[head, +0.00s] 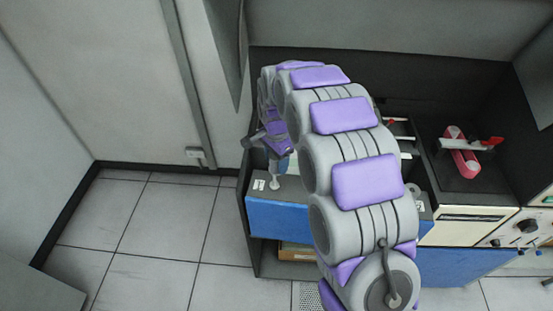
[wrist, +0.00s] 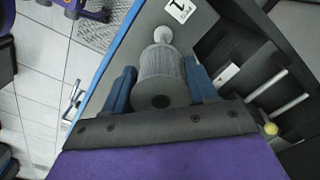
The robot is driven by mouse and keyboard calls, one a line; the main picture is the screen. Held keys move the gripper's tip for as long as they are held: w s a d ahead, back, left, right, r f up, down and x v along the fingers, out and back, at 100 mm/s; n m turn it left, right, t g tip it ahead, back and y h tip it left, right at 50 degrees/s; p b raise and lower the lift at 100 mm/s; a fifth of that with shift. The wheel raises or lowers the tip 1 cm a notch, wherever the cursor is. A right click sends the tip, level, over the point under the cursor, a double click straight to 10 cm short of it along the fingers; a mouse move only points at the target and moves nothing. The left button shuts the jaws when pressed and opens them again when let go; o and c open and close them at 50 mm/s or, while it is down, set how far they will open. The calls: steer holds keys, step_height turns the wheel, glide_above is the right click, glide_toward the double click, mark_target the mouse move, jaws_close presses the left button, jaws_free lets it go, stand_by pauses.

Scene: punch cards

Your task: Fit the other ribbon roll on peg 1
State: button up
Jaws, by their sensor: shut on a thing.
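My gripper (wrist: 161,84) is shut on a grey, ribbed roll (wrist: 158,72) with a dark round end, held between its two blue fingers. Just beyond the roll in the wrist view is a pale, round-based peg (wrist: 163,34) on the grey desk top, beside a white card marked 1 (wrist: 179,9). In the head view my gripper (head: 279,150) is over the desk's left end, close above the pale peg (head: 275,183) and its card (head: 259,184). I cannot tell whether the roll touches the peg or is around it.
Two pale rods (wrist: 266,82) stick out of a dark recess right of the gripper in the wrist view. A pink-and-white part (head: 460,152) and a red-tipped lever (head: 490,143) are on the machine at right. Tiled floor (head: 150,225) is clear at left.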

steer(key=shift+a+f, duration=0.1)
steer(key=shift+a, duration=0.75)
steer(key=shift+d+f, duration=0.1)
steer(key=shift+d, duration=0.15)
steer(key=shift+d+f, duration=0.2)
steer(key=shift+d, duration=0.25)
steer(key=shift+a+f, duration=0.1)
steer(key=shift+a+f, duration=0.3)
steer(key=shift+a, duration=0.25)
steer(key=shift+d+f, duration=0.1)
steer(key=shift+d, duration=0.1)
